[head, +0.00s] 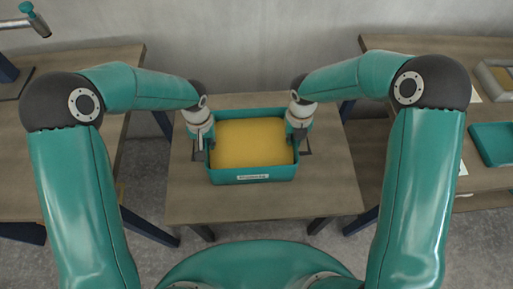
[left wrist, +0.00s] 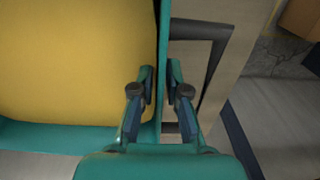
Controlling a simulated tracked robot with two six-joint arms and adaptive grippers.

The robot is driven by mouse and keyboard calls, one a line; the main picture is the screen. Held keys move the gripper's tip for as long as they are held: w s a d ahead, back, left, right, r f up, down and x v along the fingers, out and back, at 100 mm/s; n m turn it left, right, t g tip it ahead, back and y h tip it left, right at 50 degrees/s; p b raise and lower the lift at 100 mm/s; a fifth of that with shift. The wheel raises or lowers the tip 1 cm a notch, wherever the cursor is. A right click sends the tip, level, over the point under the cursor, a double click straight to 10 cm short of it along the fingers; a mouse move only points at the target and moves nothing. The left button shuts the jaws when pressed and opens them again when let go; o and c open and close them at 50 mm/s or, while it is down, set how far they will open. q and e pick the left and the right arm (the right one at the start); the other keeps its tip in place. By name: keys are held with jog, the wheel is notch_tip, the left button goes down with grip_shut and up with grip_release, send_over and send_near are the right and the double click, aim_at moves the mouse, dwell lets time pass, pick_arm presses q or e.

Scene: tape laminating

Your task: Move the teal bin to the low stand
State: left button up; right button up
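The teal bin (head: 255,172) sits upright on a wooden table in the middle of the head view, with a yellow filling (head: 250,138) and a white label on its front. My left gripper (head: 202,146) is at the bin's left wall. In the left wrist view its fingers (left wrist: 161,88) stand close on either side of the bin's wall (left wrist: 162,40), one inside and one outside, closed onto it. My right gripper (head: 298,138) is at the bin's right wall; its finger gap is too small to judge. The bin's underside is hidden.
The middle table (head: 255,208) has bare wood around the bin. A dark bracket (left wrist: 216,50) lies just outside the bin wall. A taller-looking bench (head: 110,60) stands left. A right bench (head: 390,45) holds a teal tray (head: 493,142). A wall stands behind.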

pick_arm(q)
jog(key=shift+o, duration=0.9)
pick_arm(e)
jog(key=shift+o, duration=0.9)
pick_arm(q)
jog(key=shift+r, duration=0.1)
notch_tip(320, 180, up, 8)
jog(key=shift+f, duration=0.2)
pick_arm(e)
jog(key=shift+r, duration=0.15)
pick_arm(q)
jog(key=shift+r, duration=0.1)
pick_arm(e)
notch_tip(320, 180, up, 12)
jog(key=shift+f, duration=0.15)
